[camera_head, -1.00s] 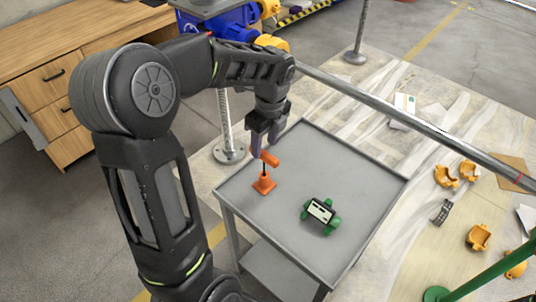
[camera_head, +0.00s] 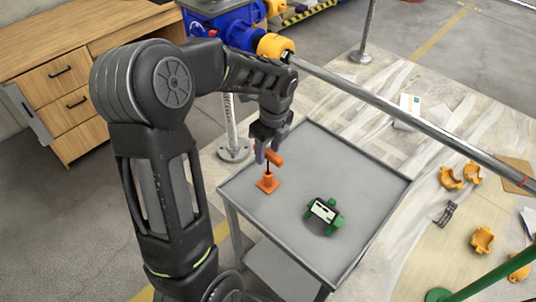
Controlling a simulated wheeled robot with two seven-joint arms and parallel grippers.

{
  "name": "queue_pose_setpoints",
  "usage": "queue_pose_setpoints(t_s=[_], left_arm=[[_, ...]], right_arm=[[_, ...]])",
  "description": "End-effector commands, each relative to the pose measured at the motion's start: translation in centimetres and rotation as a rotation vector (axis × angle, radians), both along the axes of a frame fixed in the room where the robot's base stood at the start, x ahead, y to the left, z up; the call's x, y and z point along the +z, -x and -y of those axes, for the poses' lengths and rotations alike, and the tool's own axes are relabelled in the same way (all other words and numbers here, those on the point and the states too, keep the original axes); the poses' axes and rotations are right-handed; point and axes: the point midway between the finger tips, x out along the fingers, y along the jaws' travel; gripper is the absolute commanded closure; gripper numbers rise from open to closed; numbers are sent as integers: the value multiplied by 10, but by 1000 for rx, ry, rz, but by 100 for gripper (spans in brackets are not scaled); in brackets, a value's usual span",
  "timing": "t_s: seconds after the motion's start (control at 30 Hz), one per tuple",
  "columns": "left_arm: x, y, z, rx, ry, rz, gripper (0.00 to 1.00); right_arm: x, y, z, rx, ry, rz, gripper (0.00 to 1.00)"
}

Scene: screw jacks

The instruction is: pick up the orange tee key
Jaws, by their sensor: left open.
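The orange tee key (camera_head: 274,157) stands upright on the grey cart top, its orange crossbar above a dark shaft. The shaft goes down into an orange stand (camera_head: 268,182) with a square base. My left gripper (camera_head: 266,155) points down at the crossbar, with its fingers apart. One finger is beside the crossbar's left end; I cannot tell whether it touches. Part of the key's top is close behind the fingers. My right gripper is not in view.
The grey cart (camera_head: 345,165) has a low rim and bare space around a green device with a white screen (camera_head: 324,211). A long metal pipe (camera_head: 400,115) crosses behind the cart. Orange clamps (camera_head: 482,240) lie on the floor sheet at right. A wooden cabinet (camera_head: 65,90) stands at left.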

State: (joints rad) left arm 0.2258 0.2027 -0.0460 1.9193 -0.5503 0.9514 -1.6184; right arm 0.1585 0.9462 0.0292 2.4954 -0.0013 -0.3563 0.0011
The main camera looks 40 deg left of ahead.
Motion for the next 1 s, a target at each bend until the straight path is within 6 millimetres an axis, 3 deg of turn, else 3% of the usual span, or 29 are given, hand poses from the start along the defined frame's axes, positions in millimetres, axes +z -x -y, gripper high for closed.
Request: queue_pose_setpoints(t_s=[0.3,0.93,1.0], left_arm=[[-41,-1,-4,0,1,-2,55],[-43,-2,-4,0,0,0,55],[-43,-2,-4,0,0,0,60]], right_arm=[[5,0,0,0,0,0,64],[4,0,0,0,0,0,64],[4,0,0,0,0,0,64]])
